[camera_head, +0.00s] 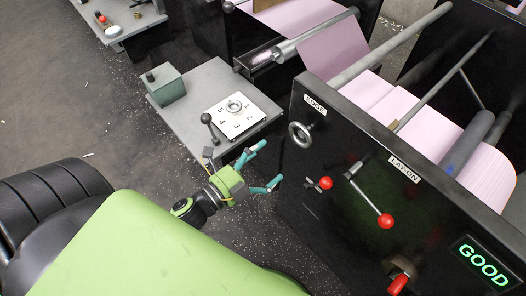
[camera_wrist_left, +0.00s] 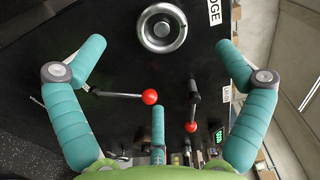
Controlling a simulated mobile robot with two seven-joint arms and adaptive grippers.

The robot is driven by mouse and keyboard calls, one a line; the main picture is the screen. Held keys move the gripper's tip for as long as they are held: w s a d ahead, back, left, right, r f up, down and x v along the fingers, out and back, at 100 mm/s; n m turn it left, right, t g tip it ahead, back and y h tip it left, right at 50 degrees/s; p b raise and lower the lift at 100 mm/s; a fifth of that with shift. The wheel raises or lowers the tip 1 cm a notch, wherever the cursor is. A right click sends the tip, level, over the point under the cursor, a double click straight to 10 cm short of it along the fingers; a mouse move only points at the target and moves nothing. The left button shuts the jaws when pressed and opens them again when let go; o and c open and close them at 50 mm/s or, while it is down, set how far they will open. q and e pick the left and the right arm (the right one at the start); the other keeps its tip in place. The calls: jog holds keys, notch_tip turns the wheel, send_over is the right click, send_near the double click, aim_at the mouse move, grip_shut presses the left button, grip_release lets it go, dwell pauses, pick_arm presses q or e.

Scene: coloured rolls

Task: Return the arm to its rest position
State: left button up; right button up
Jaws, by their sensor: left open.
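My left gripper (camera_head: 262,170) has teal fingers and a green body. It is open and empty, in the air beside the black machine panel (camera_head: 327,135). In the left wrist view its fingers (camera_wrist_left: 160,72) are spread wide, with the panel in front of them. A lever with a red ball (camera_head: 326,183) is just right of the fingers in the head view. In the left wrist view this red ball (camera_wrist_left: 150,97) shows between the fingers, and I see no contact. My right gripper is not in view.
A handwheel (camera_head: 301,134) sits under the EDGE label. A longer lever with a red ball (camera_head: 386,221) is under LAY-ON. A lit GOOD sign (camera_head: 483,263) is at lower right. A grey table (camera_head: 190,118) with a numbered dial plate (camera_head: 222,115) stands behind the gripper. Pink rolls (camera_head: 480,165) lie behind the panel.

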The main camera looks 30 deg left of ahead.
pick_arm(q)
jog(key=s+a+f+n+g+y, duration=0.1)
jog(key=s+f+n+g+y, duration=0.2)
jog(key=f, duration=0.7)
jog(key=s+a+f+n+g, duration=0.1)
jog(key=s+f+n+g, duration=0.3)
jog(key=f, duration=0.6)
jog(key=s+a+f+n+g+y, duration=0.15)
jog(key=f+n, duration=0.25)
jog(key=f, duration=0.6)
jog(key=s+f+n+g+y, duration=0.1)
jog(key=s+f+n+g, duration=0.2)
jog(key=s+f, duration=0.4)
jog(key=s+f+n+g, duration=0.4)
jog(key=s+f, duration=0.2)
jog(key=s, duration=0.8)
jog(key=shift+s+f+y, duration=0.35)
jog(key=shift+s, duration=0.05)
